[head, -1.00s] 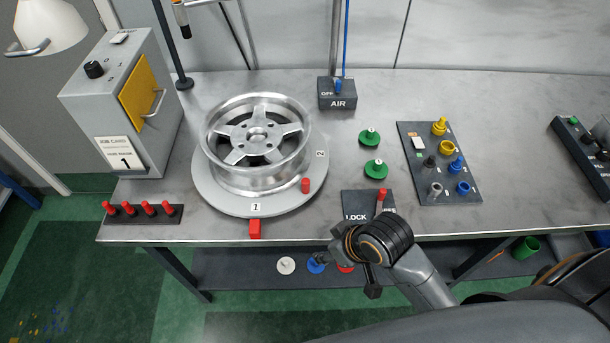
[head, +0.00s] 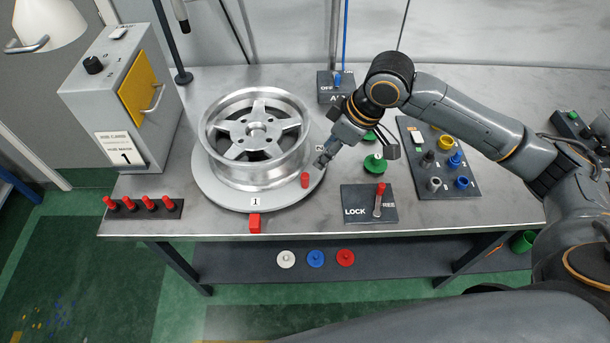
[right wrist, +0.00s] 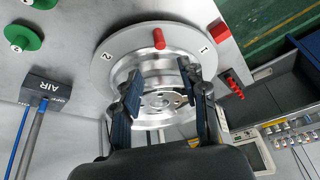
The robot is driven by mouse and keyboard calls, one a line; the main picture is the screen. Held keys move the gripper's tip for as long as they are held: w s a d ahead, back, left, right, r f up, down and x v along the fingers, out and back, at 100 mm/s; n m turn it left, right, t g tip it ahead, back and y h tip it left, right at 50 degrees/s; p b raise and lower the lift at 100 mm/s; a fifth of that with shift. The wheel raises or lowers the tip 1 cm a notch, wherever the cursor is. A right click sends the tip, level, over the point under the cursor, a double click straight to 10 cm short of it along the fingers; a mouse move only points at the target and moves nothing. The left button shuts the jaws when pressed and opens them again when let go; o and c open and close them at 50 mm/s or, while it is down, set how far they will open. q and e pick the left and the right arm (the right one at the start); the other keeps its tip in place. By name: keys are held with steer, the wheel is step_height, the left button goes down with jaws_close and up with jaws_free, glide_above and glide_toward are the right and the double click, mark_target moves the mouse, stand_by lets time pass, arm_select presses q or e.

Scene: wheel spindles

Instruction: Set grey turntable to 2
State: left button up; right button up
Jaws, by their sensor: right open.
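The grey turntable (head: 221,193) lies on the bench with a silver wheel (head: 257,140) on it. Its "1" label (head: 255,202) faces the red marker block (head: 255,223) at the bench's front edge. Its "2" label (right wrist: 108,57) shows in the right wrist view. A red peg (head: 305,180) stands upright on the turntable's rim; it also shows in the right wrist view (right wrist: 159,39). My right gripper (head: 322,160) is open and empty, above the turntable's right rim, just beyond the peg. In the right wrist view its fingers (right wrist: 158,85) are spread over the wheel. My left gripper is not in view.
A LOCK panel (head: 355,213) with a red-tipped lever (head: 380,195) sits right of the turntable. Green knobbed discs (head: 375,164) and the AIR box (head: 328,83) stand near my right arm. A rack of red pegs (head: 143,208) is at the left.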

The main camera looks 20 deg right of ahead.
mark_target(306, 176)
steer(key=p+x, duration=0.2)
steer(key=x, duration=1.1)
steer(key=shift+f, duration=0.35)
jaws_close()
